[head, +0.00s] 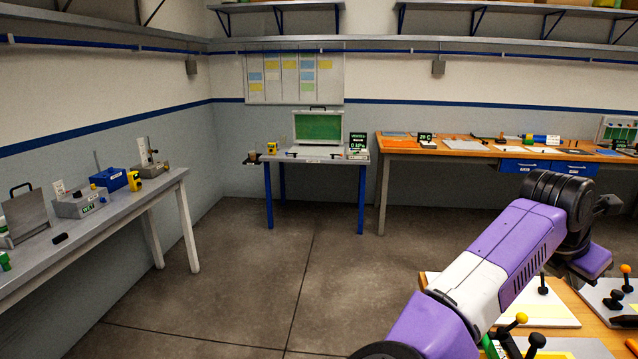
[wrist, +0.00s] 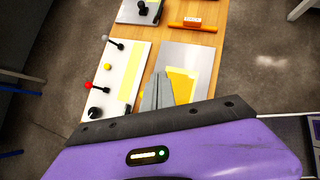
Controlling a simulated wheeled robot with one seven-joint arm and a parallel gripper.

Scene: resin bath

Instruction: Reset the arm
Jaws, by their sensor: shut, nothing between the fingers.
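My purple and white arm reaches in from the bottom right of the head view, bent at a black joint with the purple wrist part hanging low over the wooden bench (head: 588,330). My gripper (wrist: 162,76) shows in the wrist view with its grey fingers together and empty. Below the fingertips in that view lies a grey plate with a yellow patch (wrist: 185,84) on the wooden bench. I cannot tell the gap between fingertips and plate. The fingers are not clearly visible in the head view.
The wooden bench bears white boards with knobs and ball-ended levers, including a yellow ball (head: 521,318). A grey bench with devices (head: 150,185) stands left, a small blue-legged table (head: 310,155) at the back, an orange-topped bench (head: 420,150) back right. The middle floor is clear.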

